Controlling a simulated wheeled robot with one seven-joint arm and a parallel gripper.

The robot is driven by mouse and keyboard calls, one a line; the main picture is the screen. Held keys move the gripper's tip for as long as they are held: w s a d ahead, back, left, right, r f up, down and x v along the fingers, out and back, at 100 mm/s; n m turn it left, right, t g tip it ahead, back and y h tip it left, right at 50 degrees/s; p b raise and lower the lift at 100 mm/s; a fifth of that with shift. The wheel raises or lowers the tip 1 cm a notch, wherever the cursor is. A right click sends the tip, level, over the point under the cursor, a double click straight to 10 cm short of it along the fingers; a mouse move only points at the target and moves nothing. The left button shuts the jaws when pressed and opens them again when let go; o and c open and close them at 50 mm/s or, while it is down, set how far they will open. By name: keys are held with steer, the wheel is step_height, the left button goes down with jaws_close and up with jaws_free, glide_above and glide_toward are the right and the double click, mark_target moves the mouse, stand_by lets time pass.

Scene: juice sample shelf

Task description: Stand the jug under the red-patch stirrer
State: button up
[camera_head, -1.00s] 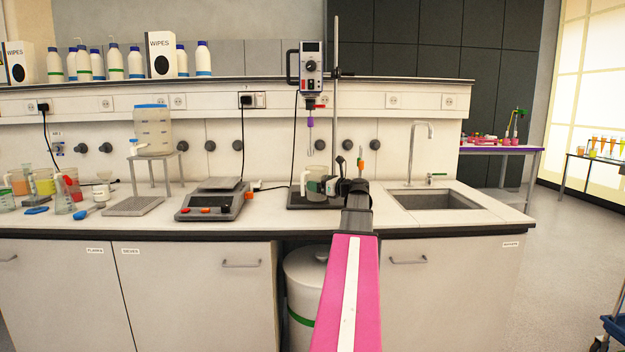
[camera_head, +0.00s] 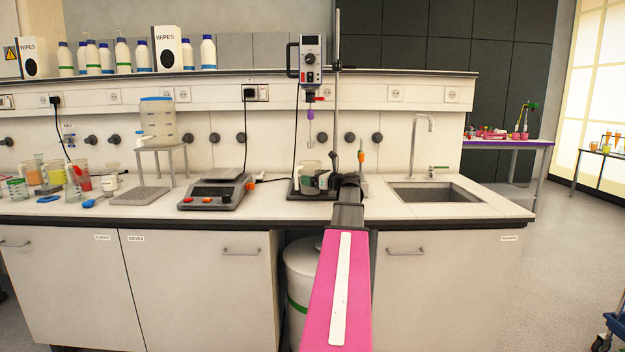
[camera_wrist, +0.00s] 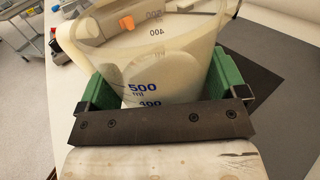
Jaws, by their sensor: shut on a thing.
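The clear jug (camera_head: 311,178) has blue volume marks and a pale handle at its left. My gripper (camera_head: 327,181) is shut on it from the right front. In the wrist view the jug (camera_wrist: 150,75) stands between the green finger pads, its open rim facing up. The overhead stirrer (camera_head: 311,62) hangs on an upright rod, with a red patch (camera_head: 319,99) below its body. Its purple-topped shaft (camera_head: 310,116) points down above the jug. The shaft's tip appears above the rim. The jug appears over the dark base plate (camera_head: 294,192); my gripper hides whether its bottom touches.
A hotplate-like balance (camera_head: 216,192) stands left of the stirrer, and a sink (camera_head: 434,193) lies to the right. A clamp-like black part and the rod (camera_head: 336,110) stand close behind my gripper. Beakers and a dispenser tank (camera_head: 157,122) are farther left.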

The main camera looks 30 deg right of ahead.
steer(key=shift+w+d+f, duration=0.1)
steer(key=shift+w+d, duration=0.45)
steer(key=shift+w, duration=0.35)
steer(key=shift+w+d+f, duration=0.15)
steer(key=shift+w+d, duration=0.4)
steer(key=shift+w, duration=0.3)
steer(key=shift+w+d+f, duration=0.1)
steer(key=shift+w+d, duration=0.45)
steer(key=shift+w, duration=0.35)
steer(key=shift+f, duration=0.2)
steer(key=o, duration=1)
steer(key=v, duration=1)
steer(key=shift+s+d, duration=0.1)
steer(key=shift+s, duration=0.3)
